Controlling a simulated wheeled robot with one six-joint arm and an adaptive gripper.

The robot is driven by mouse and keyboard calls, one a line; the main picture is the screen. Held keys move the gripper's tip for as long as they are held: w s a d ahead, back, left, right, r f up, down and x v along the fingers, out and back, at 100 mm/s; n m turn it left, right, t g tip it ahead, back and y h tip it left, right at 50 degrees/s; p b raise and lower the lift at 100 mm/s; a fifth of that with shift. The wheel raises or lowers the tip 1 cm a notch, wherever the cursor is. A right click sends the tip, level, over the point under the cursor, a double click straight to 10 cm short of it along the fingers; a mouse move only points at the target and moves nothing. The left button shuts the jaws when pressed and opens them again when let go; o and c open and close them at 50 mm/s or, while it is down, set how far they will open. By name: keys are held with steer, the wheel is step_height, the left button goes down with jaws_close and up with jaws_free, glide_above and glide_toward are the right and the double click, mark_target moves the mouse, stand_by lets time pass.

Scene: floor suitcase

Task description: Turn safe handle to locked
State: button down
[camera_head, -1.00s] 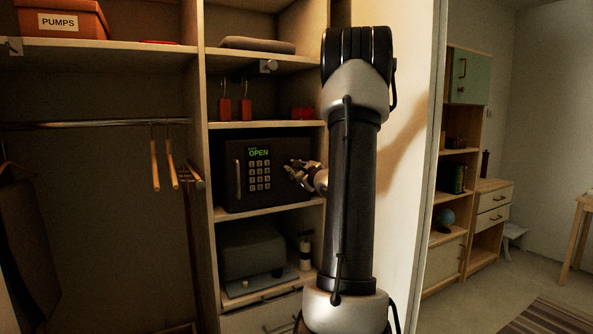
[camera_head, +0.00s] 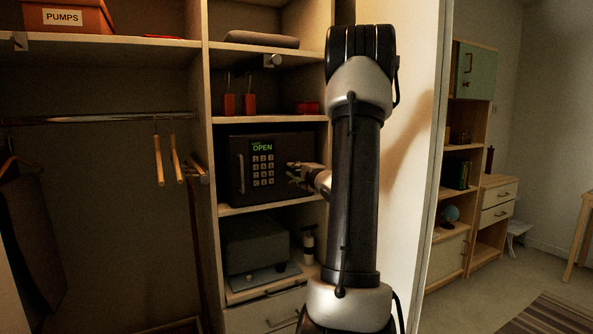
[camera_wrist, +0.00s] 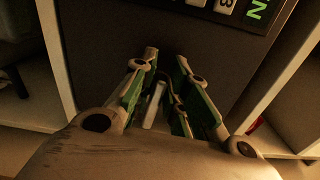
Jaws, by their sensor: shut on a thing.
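The dark safe (camera_head: 235,150) sits on a middle shelf of the closet, its door closed. A lit green display (camera_head: 262,147) above its keypad (camera_head: 263,170) reads "OPEN". A vertical pull bar (camera_head: 240,176) is on the left of the door. My gripper (camera_head: 293,172) is at the door just right of the keypad. In the wrist view my gripper (camera_wrist: 165,90) is shut on the pale safe handle (camera_wrist: 155,105), which shows between the green-edged fingers. The fingers and arm hide most of the handle in the head view.
A grey box (camera_head: 254,246) and a bottle (camera_head: 308,246) stand on the shelf below. The closet's right side panel (camera_head: 410,150) is close beside my arm.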

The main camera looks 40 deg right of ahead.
steer(key=shift+f+n, duration=0.15)
steer(key=shift+n, duration=0.35)
steer(key=c, duration=1.4)
jaws_free()
steer(key=shift+c, duration=0.2)
steer(key=v, duration=1.2)
